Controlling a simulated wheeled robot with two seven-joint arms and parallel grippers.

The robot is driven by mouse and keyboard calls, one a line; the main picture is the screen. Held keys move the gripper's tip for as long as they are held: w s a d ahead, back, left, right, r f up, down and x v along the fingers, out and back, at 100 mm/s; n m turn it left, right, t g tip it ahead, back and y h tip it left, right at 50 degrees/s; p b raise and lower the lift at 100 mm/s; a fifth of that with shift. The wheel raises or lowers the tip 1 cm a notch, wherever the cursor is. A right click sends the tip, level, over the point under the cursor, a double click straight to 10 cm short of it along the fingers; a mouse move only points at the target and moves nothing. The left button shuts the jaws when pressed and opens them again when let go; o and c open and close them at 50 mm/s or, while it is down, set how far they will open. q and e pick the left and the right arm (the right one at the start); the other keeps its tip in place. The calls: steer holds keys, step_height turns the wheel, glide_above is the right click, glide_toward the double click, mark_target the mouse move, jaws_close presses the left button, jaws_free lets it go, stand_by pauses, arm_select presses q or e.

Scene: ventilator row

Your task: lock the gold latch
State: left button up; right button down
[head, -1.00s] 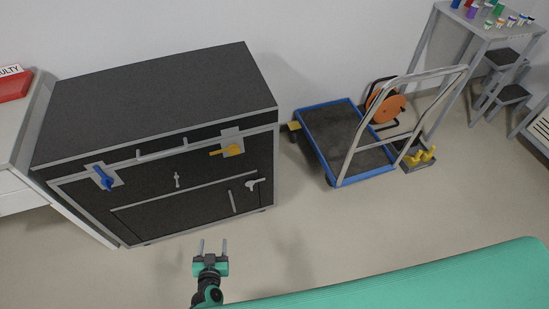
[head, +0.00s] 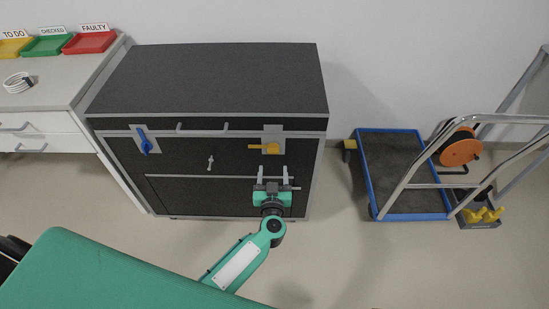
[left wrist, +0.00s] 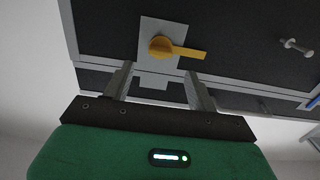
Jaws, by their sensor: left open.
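The gold latch (head: 271,148) is on a light plate at the upper right of the dark case's (head: 210,80) front. Its handle points left, about level, in the head view. In the left wrist view the gold latch (left wrist: 162,47) lies beyond the fingertips, its handle pointing right. My left gripper (head: 273,168) is open and empty, just below the latch in the head view. Its two fingers (left wrist: 158,80) are spread apart, and I see no contact with the latch. My right gripper is not in view.
A blue latch (head: 145,143) hangs on the case's upper left. A small T-shaped handle (head: 210,162) sits between them. A blue-edged trolley (head: 365,170) stands right of the case. A counter with trays (head: 88,42) is at left. Floor before the case is open.

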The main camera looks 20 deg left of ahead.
arm_select(q)
steer(key=x, duration=0.7)
steer(key=shift+b, duration=0.4)
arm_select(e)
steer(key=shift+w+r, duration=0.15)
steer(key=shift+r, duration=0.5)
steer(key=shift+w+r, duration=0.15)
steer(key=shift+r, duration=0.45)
arm_select(q)
steer(key=shift+c, duration=0.5)
jaws_close()
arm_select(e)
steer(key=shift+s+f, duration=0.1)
arm_select(q)
steer(key=shift+s, duration=0.1)
